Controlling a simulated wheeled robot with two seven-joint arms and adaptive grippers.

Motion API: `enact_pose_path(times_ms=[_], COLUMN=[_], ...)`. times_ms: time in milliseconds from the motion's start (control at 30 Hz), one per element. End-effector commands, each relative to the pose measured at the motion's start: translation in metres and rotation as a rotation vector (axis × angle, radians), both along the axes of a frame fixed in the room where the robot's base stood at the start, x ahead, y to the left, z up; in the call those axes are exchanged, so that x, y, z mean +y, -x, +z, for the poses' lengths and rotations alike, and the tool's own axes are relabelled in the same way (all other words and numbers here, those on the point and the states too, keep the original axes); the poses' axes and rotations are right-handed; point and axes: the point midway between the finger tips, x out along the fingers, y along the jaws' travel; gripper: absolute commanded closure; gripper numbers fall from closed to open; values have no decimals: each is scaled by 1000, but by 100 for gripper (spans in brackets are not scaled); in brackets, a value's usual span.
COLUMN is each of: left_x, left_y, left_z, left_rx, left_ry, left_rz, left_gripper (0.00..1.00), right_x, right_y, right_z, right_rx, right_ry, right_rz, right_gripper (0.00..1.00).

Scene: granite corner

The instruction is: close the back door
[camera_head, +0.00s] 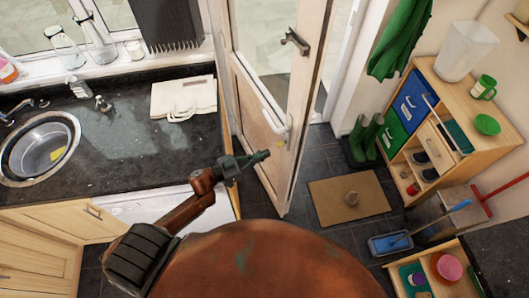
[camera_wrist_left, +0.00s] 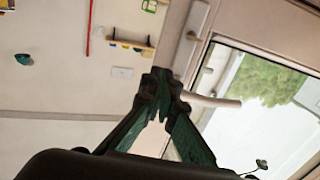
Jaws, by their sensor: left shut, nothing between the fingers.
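The back door (camera_head: 251,101) is pale wood with a glass upper pane. It stands open, swung into the room, with the outside showing past its edge. A dark lever handle (camera_head: 295,41) is high on it and a white pull handle (camera_head: 272,121) is lower. My left gripper (camera_head: 264,156) is shut and empty, just below the white handle and in front of the door's lower panel in the head view. Its closed fingertips also show in the left wrist view (camera_wrist_left: 161,92), beside a pale bar (camera_wrist_left: 215,101) and a glass pane. I cannot tell whether they touch the door. My right gripper is not visible.
A dark granite counter (camera_head: 125,155) with a round sink (camera_head: 40,147) lies left of the door. Green boots (camera_head: 364,137), a doormat (camera_head: 347,198) and a wooden shelf unit (camera_head: 465,75) stand right. A blue dustpan (camera_head: 390,243) lies on the floor. Dark floor tiles are bare between door and mat.

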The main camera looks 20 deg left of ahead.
Motion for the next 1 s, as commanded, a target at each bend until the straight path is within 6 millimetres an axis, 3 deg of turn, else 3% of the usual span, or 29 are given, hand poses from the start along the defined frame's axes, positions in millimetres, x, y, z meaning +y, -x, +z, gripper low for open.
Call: enact_pose_path(times_ms=[300, 500, 1000], left_x=[-44, -62, -69], left_y=[-52, -73, -81], left_z=[3, 2, 1], left_rx=[-2, -2, -1], left_ry=[2, 1, -1], left_rz=[-2, -3, -3], left_gripper=[100, 100, 100], right_x=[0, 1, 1], right_y=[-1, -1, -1], right_z=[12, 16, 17], right_rx=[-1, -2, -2], right_ry=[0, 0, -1], right_rz=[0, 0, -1], right_gripper=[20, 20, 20])
